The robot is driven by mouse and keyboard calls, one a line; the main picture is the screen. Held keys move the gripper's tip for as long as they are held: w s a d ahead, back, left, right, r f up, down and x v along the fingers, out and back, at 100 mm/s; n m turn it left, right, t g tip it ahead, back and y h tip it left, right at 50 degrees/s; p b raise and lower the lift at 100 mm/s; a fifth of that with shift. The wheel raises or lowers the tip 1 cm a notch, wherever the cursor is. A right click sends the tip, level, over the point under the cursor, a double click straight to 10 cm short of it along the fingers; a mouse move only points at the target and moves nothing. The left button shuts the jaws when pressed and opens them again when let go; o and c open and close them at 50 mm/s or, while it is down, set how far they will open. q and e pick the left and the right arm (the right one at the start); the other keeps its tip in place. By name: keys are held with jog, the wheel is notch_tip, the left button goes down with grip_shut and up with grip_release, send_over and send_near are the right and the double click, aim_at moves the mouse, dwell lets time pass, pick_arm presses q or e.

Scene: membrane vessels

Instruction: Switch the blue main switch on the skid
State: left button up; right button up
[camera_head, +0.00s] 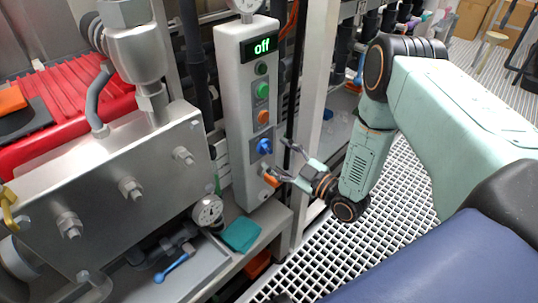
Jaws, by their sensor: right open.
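The blue main switch (265,146) sits on the front of a tall white control box (238,130), below an orange button (263,117) and green buttons. My left gripper is not in view.
A steel plate housing (110,190) with bolts stands on the left. A gauge (208,211) and a teal cloth-like item (240,234) lie below the box. A white post (316,90) rises behind my right gripper. White grating floor (410,215) lies to the right.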

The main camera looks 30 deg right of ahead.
jog(key=shift+w+a, duration=0.35)
jog(key=shift+w, duration=0.25)
jog(key=shift+w+f+b, duration=0.15)
jog(key=shift+w+b, duration=0.2)
jog(key=shift+w, duration=0.4)
jog(key=shift+a, duration=0.1)
jog(key=shift+c, duration=0.3)
jog(key=c, duration=1.1)
